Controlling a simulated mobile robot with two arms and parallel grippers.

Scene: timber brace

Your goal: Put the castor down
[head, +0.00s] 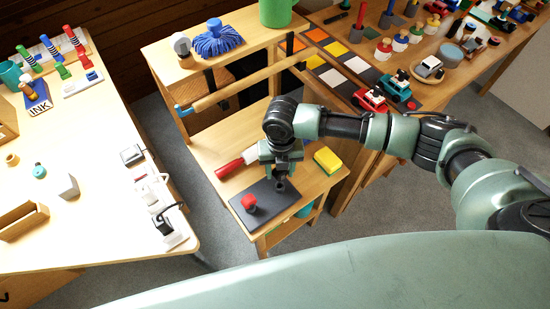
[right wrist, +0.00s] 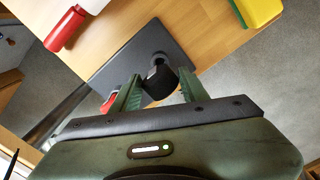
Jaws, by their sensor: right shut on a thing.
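My right gripper (head: 280,172) points down over the right part of a dark flat mat (head: 266,209) on the wooden bench. It is shut on the castor (head: 281,186), a small dark piece with a grey end. In the right wrist view the castor (right wrist: 160,82) sits between the two green fingers (right wrist: 160,90), with the dark mat (right wrist: 130,55) behind it. I cannot tell whether the castor touches the mat. A red-topped piece (head: 249,203) stands on the mat to the left, partly hidden by a finger in the wrist view. My left gripper is not in view.
A red-handled tool (head: 230,167) lies behind the mat, and a yellow sponge (head: 327,160) lies to the right. A wooden rail (head: 235,88) crosses behind. The bench top (head: 222,138) is bare at back left. A cluttered table (head: 110,220) stands left.

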